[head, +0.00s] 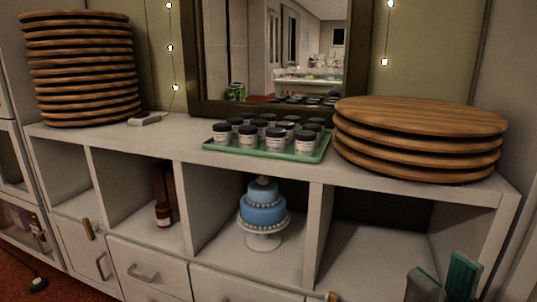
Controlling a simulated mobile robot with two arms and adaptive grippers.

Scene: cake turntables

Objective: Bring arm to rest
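My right gripper (443,282) shows at the bottom right edge, in front of the right-hand open compartment of the white cabinet (150,140). Its two fingertips, one grey and one teal, stand apart, with nothing seen between them. The rest of that arm is out of the picture. My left gripper is not in view. A blue two-tier cake (262,210) on a white stand sits in the compartment left of my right gripper, apart from it.
A tall stack of wooden turntable boards (82,70) stands at the top left, and a shorter stack (418,138) at the right. A green tray (222,146) of lidded jars sits between them before a mirror (280,50). The right-hand compartment (375,258) looks empty.

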